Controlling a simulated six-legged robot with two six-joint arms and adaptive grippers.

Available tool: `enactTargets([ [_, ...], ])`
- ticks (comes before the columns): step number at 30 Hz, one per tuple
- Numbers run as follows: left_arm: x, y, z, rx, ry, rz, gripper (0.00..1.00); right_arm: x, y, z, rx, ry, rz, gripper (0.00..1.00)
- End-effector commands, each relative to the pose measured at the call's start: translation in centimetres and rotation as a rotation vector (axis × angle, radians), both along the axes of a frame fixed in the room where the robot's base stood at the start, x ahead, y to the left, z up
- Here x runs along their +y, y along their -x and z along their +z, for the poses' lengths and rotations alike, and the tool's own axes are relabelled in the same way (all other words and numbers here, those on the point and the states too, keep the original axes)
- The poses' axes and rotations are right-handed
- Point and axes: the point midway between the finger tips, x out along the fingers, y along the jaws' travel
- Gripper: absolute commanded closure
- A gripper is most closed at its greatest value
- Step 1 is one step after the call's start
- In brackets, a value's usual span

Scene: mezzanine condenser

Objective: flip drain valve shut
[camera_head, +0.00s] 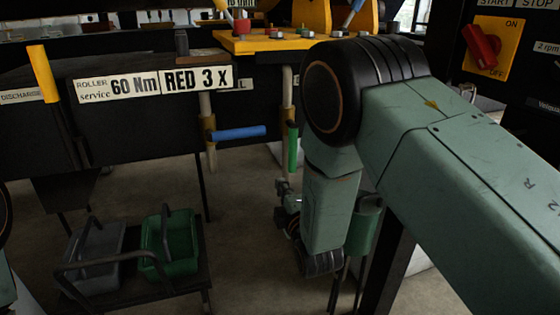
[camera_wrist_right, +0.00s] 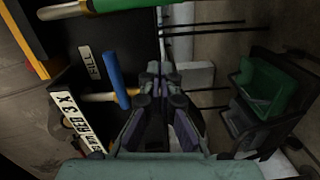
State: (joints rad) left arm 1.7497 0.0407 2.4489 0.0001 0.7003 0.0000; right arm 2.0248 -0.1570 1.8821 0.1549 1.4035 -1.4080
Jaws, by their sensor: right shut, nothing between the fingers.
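Two valve levers hang below the yellow bench. The blue lever (camera_head: 238,132) points sideways, across its pale pipe with a brass body (camera_head: 209,128). The green lever (camera_head: 292,147) hangs down in line with its own pipe. In the right wrist view the blue lever (camera_wrist_right: 116,80) is left of my fingers, apart from them, and the green lever (camera_wrist_right: 122,4) is at the top. A FILL label (camera_wrist_right: 88,62) lies between them; no drain label is readable. My right gripper (camera_head: 282,187) is below the green lever, shut and empty; its fingers (camera_wrist_right: 161,72) show close together. My left gripper is out of view.
A dark cart (camera_head: 130,295) carries a grey bin (camera_head: 97,270) and a green bin (camera_head: 180,245) at lower left. A yellow handle (camera_head: 43,73) stands at left. A red switch (camera_head: 482,46) is at upper right. Floor below the levers is partly clear.

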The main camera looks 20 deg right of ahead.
Motion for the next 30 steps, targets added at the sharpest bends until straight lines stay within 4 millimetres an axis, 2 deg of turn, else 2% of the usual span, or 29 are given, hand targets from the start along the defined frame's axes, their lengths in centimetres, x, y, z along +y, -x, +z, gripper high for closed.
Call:
enactTargets([
  [6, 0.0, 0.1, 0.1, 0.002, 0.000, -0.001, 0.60, -0.1, 0.2, 0.5, -0.022, 0.109, 0.001, 1.00],
  [19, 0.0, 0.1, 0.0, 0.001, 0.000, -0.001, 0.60, 0.0, -0.2, 0.5, -0.021, 0.117, 0.001, 1.00],
  [23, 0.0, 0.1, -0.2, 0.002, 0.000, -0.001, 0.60, 0.0, -1.7, 0.4, -0.022, 0.115, 0.000, 1.00],
  [30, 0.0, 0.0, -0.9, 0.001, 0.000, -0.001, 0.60, 0.0, -5.7, 0.3, -0.022, 0.115, -0.001, 1.00],
])
